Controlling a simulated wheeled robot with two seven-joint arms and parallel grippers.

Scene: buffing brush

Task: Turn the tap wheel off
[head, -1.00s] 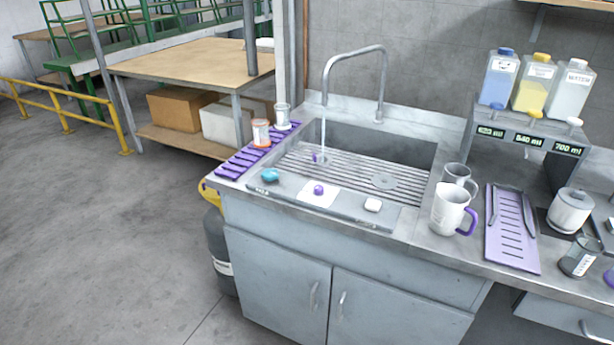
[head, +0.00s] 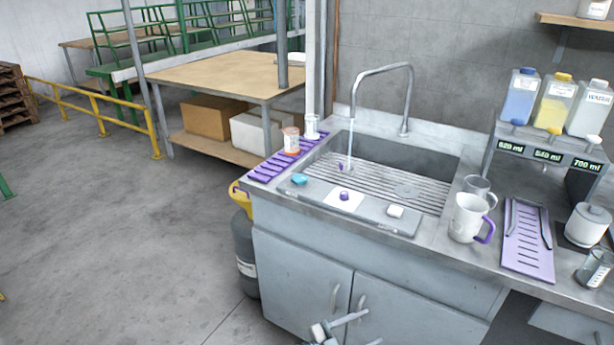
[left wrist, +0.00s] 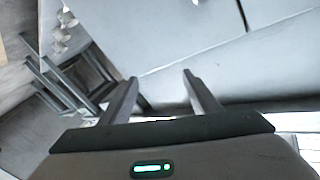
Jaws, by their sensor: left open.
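The tap (head: 382,72) is a tall bent grey pipe at the back of the sink (head: 430,160). A thin stream of water (head: 350,145) falls from its spout. A small purple knob (head: 344,195) sits on a white plate on the sink's front ledge. A second small purple piece (head: 340,167) is near the foot of the stream. I cannot tell which is the tap wheel. My left gripper (head: 370,328) is low in front of the cabinet doors, open and empty, well below the knob. It also shows open in the left wrist view (left wrist: 160,78). My right gripper is not in view.
A teal item (head: 299,179) and a white block (head: 395,211) lie on the front ledge. Mugs (head: 467,218) and a purple tray (head: 527,238) stand right of the sink. The floor at left is clear.

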